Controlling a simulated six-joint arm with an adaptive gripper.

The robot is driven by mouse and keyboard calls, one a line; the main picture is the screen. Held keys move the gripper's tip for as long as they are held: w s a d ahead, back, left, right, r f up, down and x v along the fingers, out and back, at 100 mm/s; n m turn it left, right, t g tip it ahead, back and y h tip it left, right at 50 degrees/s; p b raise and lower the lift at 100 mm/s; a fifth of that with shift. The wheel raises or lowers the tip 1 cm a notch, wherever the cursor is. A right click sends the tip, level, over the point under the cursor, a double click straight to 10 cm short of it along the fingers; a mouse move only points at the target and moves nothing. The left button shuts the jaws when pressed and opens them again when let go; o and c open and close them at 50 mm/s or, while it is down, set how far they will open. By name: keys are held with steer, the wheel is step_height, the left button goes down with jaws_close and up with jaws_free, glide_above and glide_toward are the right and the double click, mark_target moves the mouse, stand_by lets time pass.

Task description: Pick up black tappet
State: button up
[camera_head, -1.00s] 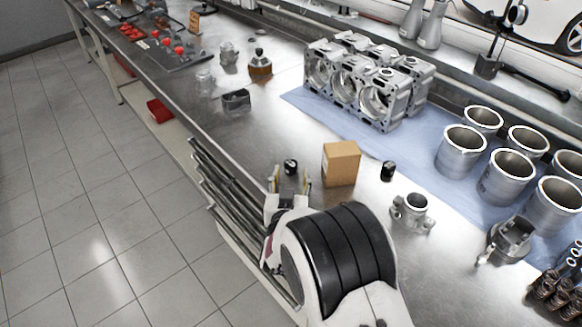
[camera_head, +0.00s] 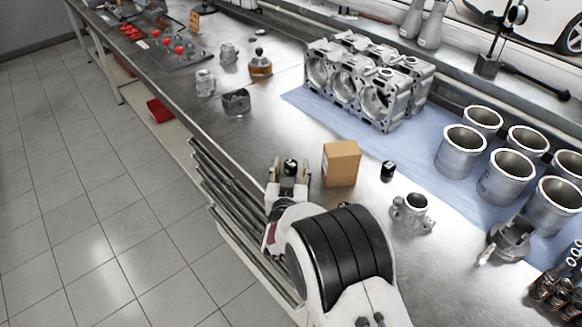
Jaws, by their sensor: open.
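A small black tappet (camera_head: 290,166) stands on the steel workbench (camera_head: 220,155), left of a cardboard box. My gripper (camera_head: 291,166) is open, with one finger on each side of this tappet in the picture. I cannot tell whether the fingers touch it. The lower part of the tappet is hidden behind my gripper. A second black tappet (camera_head: 388,171) stands on the bench to the right of the box, clear of my gripper.
The cardboard box (camera_head: 341,163) stands close to the right finger. A metal housing (camera_head: 411,214) is to the right of my arm. An engine block (camera_head: 368,85) and several cylinder liners (camera_head: 461,152) stand on a blue mat (camera_head: 312,102).

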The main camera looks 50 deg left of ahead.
mark_target(292, 164)
steer(key=c, duration=1.2)
steer(key=shift+c, duration=0.2)
steer(key=shift+r, duration=0.2)
steer(key=shift+r, duration=4.8)
steer(key=shift+w+d, duration=0.1)
